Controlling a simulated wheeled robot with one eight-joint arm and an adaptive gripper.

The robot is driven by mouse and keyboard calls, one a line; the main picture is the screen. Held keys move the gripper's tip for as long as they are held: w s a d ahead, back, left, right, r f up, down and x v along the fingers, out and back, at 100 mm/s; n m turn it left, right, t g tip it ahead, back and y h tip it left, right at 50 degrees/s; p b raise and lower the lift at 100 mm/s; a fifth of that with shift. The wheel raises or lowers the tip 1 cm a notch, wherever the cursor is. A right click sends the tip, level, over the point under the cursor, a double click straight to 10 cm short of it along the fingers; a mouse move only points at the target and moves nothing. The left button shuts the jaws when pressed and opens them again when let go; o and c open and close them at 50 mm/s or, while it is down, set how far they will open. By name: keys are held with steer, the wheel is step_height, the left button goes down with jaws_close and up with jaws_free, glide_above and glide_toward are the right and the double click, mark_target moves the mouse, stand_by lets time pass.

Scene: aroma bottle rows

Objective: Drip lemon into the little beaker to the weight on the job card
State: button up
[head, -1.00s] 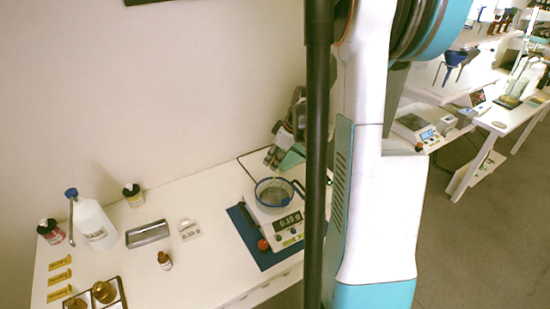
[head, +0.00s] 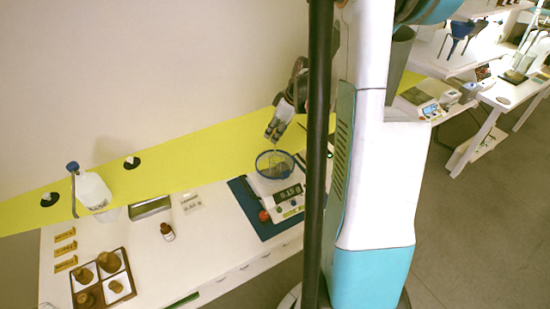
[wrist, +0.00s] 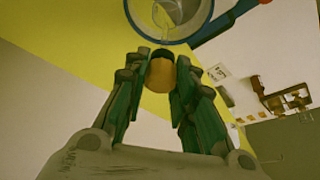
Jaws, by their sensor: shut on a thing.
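My gripper (head: 273,131) is above the scale in the head view. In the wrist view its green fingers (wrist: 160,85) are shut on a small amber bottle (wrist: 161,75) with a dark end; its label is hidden. Beyond the bottle, a small clear beaker (wrist: 166,14) shows inside a blue-rimmed round bowl (wrist: 184,39). The blue-rimmed bowl (head: 260,157) stands on the white scale (head: 288,193). The scale display (head: 288,193) is lit, but its digits are not surely readable. A small white printed card (head: 190,203) lies left of the scale, its print too small to read.
A small brown bottle (head: 167,231), a metal box (head: 150,208) and a white wash bottle (head: 93,190) stand nearby. A yellow band (head: 200,163) crosses the back of the bench and hides part of it.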

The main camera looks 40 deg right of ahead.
steer(key=shift+r, duration=0.1)
stand_by(0.3)
steer(key=shift+r+p, duration=1.3)
steer(key=shift+r, duration=0.65)
stand_by(1.3)
